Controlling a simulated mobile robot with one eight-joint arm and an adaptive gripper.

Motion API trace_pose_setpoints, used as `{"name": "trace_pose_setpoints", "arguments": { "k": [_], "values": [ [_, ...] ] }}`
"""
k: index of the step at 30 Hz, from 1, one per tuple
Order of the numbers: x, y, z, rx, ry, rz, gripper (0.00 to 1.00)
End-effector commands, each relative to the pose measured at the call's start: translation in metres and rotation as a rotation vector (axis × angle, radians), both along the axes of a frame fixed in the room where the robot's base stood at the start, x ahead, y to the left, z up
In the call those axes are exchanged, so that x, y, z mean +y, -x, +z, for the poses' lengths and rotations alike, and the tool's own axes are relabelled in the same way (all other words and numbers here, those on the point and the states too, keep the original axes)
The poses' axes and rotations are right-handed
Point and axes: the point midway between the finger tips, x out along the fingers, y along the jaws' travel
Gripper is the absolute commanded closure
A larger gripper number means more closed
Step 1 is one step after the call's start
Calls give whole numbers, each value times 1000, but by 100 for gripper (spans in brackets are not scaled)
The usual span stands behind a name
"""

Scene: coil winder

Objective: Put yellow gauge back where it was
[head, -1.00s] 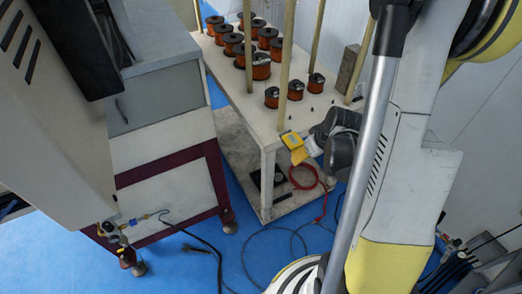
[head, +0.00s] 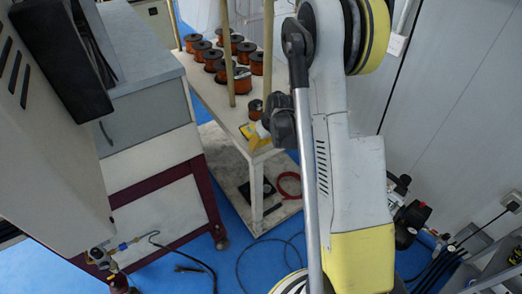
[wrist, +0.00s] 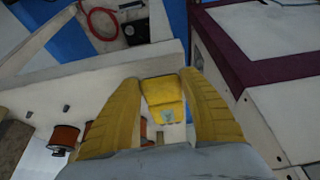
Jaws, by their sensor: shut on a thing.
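My gripper (wrist: 163,110) is shut on the yellow gauge (wrist: 163,90), which sits between its two yellow fingers in the wrist view. The gauge has a small grey patch on its near face. In the head view the gauge (head: 248,130) shows as a small yellow shape at the front end of the white spool table (head: 226,112), beside my gripper (head: 262,134). My dark wrist partly hides this spot. I cannot tell whether the gauge touches the tabletop.
Several copper wire spools (head: 213,60) stand on the table between wooden posts (head: 268,45). A small spool (head: 255,109) stands close to my gripper. A red cable coil (head: 288,186) lies on the lower shelf. A grey-and-maroon machine (head: 165,185) stands to the left, with blue floor between.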

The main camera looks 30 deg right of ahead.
Motion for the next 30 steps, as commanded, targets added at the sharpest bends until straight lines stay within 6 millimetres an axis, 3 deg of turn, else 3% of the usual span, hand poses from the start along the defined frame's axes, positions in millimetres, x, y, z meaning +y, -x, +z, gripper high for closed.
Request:
{"name": "trace_pose_setpoints", "arguments": {
  "k": [4, 9, 20, 21, 23, 30],
  "values": [
    [0, -3, -9, 0, 0, 0, 89],
    [0, -3, -35, 0, 1, 0, 89],
    [0, -2, -38, 0, 1, 0, 89],
    [0, -2, -39, 0, 1, 0, 47],
    [0, -2, -38, 0, 1, 0, 30],
    [0, -2, -37, 0, 1, 0, 30]
  ]
}}
